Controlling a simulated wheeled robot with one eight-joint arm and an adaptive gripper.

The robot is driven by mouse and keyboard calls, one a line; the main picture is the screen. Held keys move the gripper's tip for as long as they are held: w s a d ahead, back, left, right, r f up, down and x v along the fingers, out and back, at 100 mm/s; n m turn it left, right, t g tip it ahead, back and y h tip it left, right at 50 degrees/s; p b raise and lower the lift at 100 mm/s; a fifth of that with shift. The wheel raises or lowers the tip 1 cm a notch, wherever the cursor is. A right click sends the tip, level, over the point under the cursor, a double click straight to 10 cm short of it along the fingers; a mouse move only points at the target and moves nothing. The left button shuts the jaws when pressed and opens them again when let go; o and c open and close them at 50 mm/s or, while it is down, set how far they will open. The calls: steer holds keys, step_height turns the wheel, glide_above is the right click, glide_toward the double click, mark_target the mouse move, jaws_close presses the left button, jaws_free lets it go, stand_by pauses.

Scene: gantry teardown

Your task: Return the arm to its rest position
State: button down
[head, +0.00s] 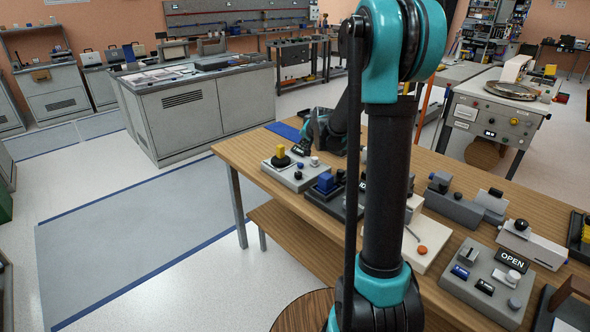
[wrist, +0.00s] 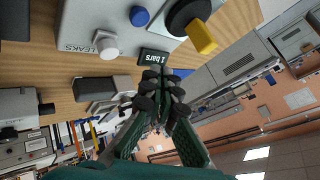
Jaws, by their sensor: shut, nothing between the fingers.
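My arm, teal and black, rises through the middle of the head view and hides part of the wooden bench (head: 262,157). My gripper (wrist: 166,82) shows in the wrist view with its dark fingertips together and nothing between them. In that view it is in front of a small black label plate (wrist: 154,56) reading "1 bars" and a grey panel (wrist: 85,28) with a blue button and a black knob with a yellow lever (wrist: 201,36). Whether the gripper touches anything there I cannot tell.
The bench carries several control boxes, among them a panel marked OPEN (head: 511,261) and a box with a yellow-topped knob (head: 281,156). A grey cabinet (head: 187,105) stands behind at left. Clear floor with a blue-edged grey area (head: 130,235) lies left of the bench.

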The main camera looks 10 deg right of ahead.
steer(key=shift+s, duration=0.1)
steer(key=s+d+f+n+g+h, duration=0.1)
steer(key=s+f+n+g, duration=0.1)
steer(key=s, duration=1.8)
steer(key=s+d+f+n+g+h, duration=0.1)
steer(key=s+f+n, duration=0.3)
steer(key=s, duration=1.6)
step_height(320, 180, down, 3)
steer(key=shift+s+d+f+n+g, duration=0.15)
steer(key=shift+d+n+g, duration=0.25)
steer(key=shift+g, duration=0.5)
step_height(320, 180, up, 12)
steer(key=m+t+y, duration=0.2)
steer(key=m+t, duration=0.3)
steer(key=m, duration=0.2)
glide_above(303, 169)
steer(key=shift+s+f, duration=0.15)
steer(key=shift+f, duration=4.25)
steer(key=shift+f, duration=0.1)
